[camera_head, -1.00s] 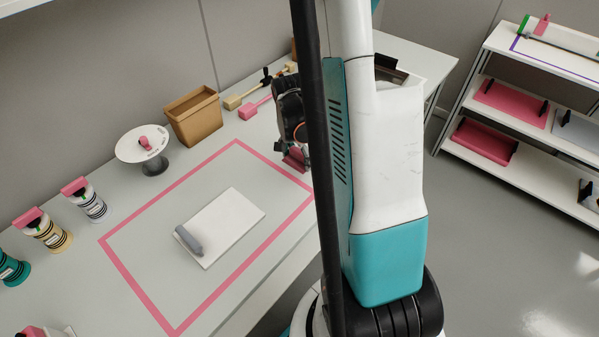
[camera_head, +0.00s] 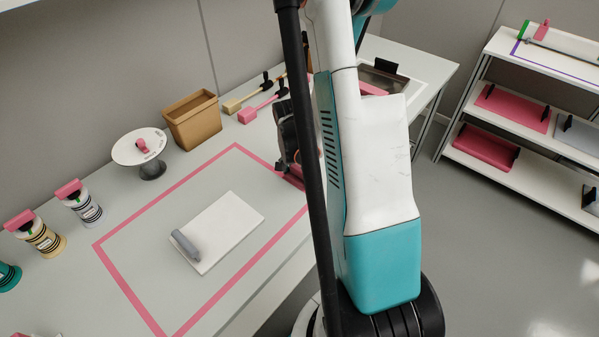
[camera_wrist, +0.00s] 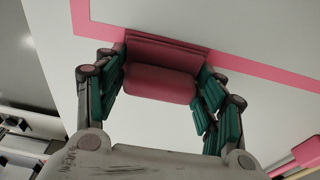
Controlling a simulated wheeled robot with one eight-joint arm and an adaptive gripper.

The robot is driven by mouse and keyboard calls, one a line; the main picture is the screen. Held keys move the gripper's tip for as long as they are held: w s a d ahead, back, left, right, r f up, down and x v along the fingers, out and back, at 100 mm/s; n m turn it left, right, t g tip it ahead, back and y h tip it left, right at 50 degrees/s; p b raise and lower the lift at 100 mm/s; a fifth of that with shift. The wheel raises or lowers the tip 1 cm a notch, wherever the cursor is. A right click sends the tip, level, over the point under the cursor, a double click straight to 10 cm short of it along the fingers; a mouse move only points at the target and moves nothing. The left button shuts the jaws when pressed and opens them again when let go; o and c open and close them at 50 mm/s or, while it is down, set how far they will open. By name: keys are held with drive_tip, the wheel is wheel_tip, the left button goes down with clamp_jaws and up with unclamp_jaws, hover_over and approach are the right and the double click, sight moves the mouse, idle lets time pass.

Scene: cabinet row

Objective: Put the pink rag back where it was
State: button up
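The pink rag (camera_wrist: 160,82) is a rolled or folded pink piece between the green finger pads of my gripper (camera_wrist: 161,92) in the wrist view. The pads touch it on both sides, so the gripper appears shut on it. In the head view the rag (camera_head: 291,177) shows just below my gripper (camera_head: 288,160), partly hidden by my arm. It is over the far right part of the pink outline (camera_head: 170,195) on the table. I cannot tell whether it touches the table.
Inside the outline lies a white board (camera_head: 228,228) with a grey roll (camera_head: 185,246). A tan bin (camera_head: 193,120), a round white stand (camera_head: 140,148), pink-topped bottles (camera_head: 80,204) and a pink brush (camera_head: 262,108) stand along the wall. A shelf (camera_head: 540,130) is at right.

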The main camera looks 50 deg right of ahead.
sight(296, 178)
drive_tip(key=shift+o, duration=1.3)
wheel_tip(296, 178, up, 12)
drive_tip(key=a+p, duration=0.1)
drive_tip(key=p, duration=0.4)
drive_tip(key=shift+a, duration=0.4)
